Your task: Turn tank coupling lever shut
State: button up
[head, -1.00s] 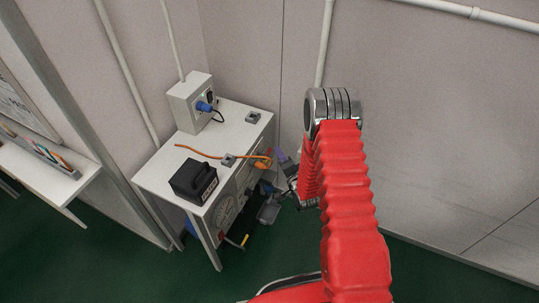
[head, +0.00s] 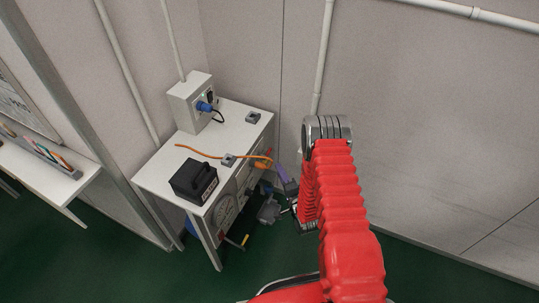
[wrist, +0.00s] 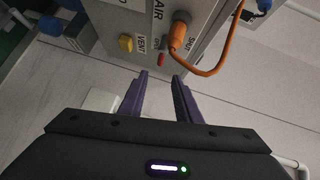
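In the wrist view, my gripper (wrist: 161,82) is open, its two dark purple fingers apart with nothing between them. In the head view, my gripper (head: 284,178) is partly hidden beside the white bench's right end. Ahead of the fingers in the wrist view is a grey panel (wrist: 208,50) with printed labels, among them AIR and VENT. It carries an orange coupling (wrist: 180,30) with an orange hose, a yellow knob (wrist: 126,43) and a small red part (wrist: 161,60). I cannot tell for certain which part is the tank coupling lever. The fingers look apart from all of these.
The white bench (head: 150,177) holds a black box (head: 194,181) and a grey box with a blue plug (head: 204,106). The orange hose (head: 198,153) runs across its top. A grey item (head: 269,209) sits low beside it. The wall stands close behind; green floor is open in front.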

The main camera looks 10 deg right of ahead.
jog(key=w+a+f, duration=0.1)
jog(key=w+a, duration=0.1)
jog(key=w, duration=1)
jog(key=shift+w+f, duration=0.4)
jog(key=shift+c, duration=0.3)
grip_shut()
